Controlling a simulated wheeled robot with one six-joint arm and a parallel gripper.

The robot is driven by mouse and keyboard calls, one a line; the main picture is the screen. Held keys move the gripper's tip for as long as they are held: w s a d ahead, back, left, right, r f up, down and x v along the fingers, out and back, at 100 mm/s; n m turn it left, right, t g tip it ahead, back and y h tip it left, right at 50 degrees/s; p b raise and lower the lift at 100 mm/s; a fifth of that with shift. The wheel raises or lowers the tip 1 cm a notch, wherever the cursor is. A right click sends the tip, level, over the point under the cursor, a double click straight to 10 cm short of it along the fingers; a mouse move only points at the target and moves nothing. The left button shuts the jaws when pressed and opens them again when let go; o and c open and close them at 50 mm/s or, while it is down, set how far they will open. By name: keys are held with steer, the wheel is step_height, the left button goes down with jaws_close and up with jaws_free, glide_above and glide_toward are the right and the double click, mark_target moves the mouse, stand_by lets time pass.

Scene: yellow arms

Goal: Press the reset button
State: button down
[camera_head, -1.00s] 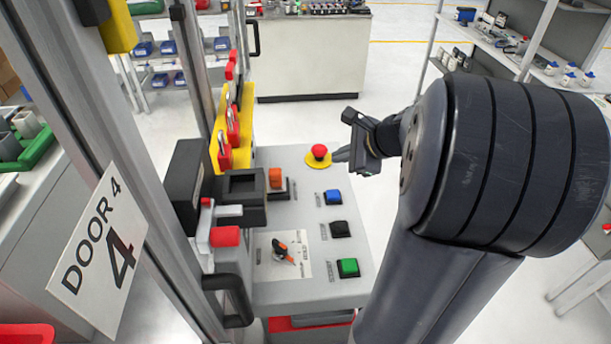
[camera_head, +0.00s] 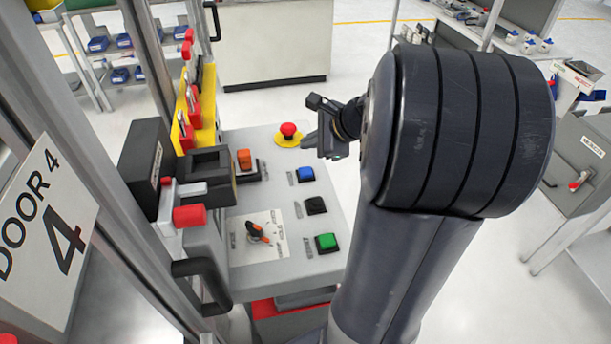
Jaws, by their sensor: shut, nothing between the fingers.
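A grey control panel (camera_head: 282,192) stands in the middle of the view. On its right side are a blue button (camera_head: 305,174), a black button (camera_head: 315,205) and a green button (camera_head: 326,242), each with a small label too small to read, so I cannot tell which is reset. A red mushroom button (camera_head: 288,130) on a yellow disc sits at the far end. My gripper (camera_head: 309,138) is shut and empty. It shows just right of the red mushroom button, beyond the blue button in the picture; its height over the panel is unclear.
A door frame with a black handle (camera_head: 202,285), a red-knobbed latch (camera_head: 188,216) and a "DOOR 4" sign (camera_head: 45,235) borders the left. A grey box (camera_head: 585,165) stands at right.

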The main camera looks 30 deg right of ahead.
mark_target(310, 172)
steer(key=shift+f+b, duration=1.85)
steer(key=shift+f, duration=0.9)
steer(key=shift+f+b, duration=0.3)
steer(key=shift+f, duration=0.1)
steer(key=shift+f+b, duration=0.4)
steer(key=shift+f, duration=0.05)
stand_by(0.6)
steer(key=shift+r+p, duration=0.8)
steer(key=shift+r, duration=0.1)
steer(key=shift+r, duration=0.1)
step_height(310, 172, up, 5)
steer(key=p, duration=0.4)
steer(key=shift+p, duration=0.3)
